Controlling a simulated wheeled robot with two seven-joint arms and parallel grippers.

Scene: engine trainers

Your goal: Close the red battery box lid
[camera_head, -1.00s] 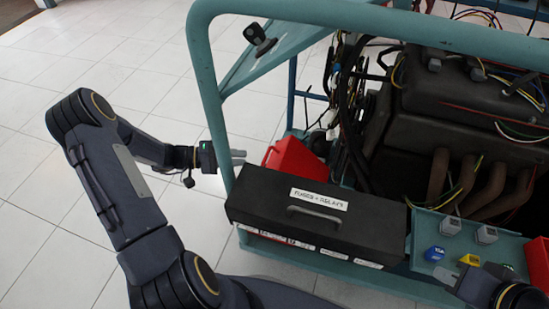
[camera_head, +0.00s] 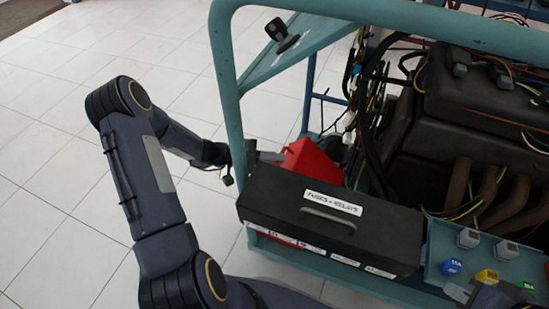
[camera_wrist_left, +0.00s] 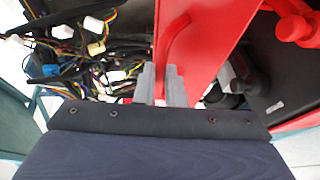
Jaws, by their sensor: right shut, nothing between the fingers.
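The red battery box lid (camera_head: 311,161) stands raised and tilted behind the black fuse box in the head view. In the left wrist view the lid (camera_wrist_left: 205,35) is a red panel with a curved red handle, close in front of the fingers. A dark battery (camera_wrist_left: 285,85) with a red terminal cap shows to its right. My left gripper (camera_head: 270,157) is at the lid's left side; its fingers (camera_wrist_left: 162,85) are close together against the red, and contact is unclear. My right gripper (camera_head: 463,291) is shut and empty at the lower right, partly cut off by the frame.
The black fuse box (camera_head: 325,220) stands in front of the lid. A teal frame post (camera_head: 225,90) rises beside my left wrist. Wires (camera_wrist_left: 85,65) hang behind the lid. A teal tray (camera_head: 440,245) with small coloured blocks is at right.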

